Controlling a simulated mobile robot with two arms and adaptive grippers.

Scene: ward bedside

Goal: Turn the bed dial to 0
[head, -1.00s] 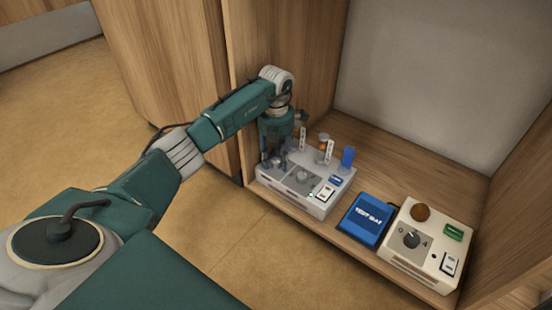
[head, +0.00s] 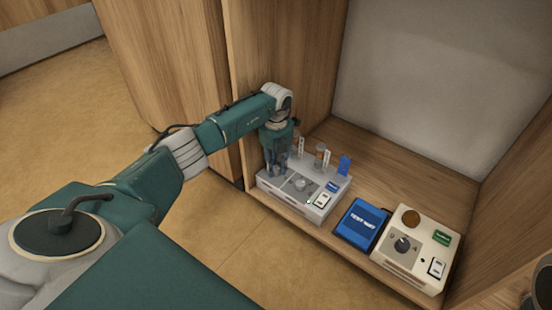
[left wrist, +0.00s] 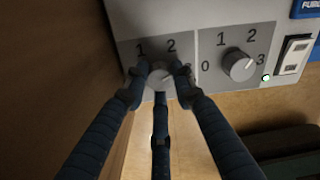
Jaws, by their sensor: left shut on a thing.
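A light grey control box (head: 322,205) stands at the left end of the wooden shelf. It carries two dials on darker grey panels. My left gripper (head: 277,178) points down over its left panel. In the left wrist view my left gripper (left wrist: 158,78) has its dark blue fingers closed around the left dial (left wrist: 158,84), which they partly hide. The numbers 1 and 2 show above it; its pointer's direction cannot be told. The right dial (left wrist: 240,65) is free, with its white mark toward upper right, between 2 and 3. I cannot tell which dial is the bed dial.
A blue box (head: 361,224) lies to the right. Beyond it stands a cream box (head: 412,250) with its own dial, a brown knob and a switch. Small bottles (head: 320,155) and a blue item (head: 344,165) stand behind the grey box. A wooden side wall rises close behind my left arm.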

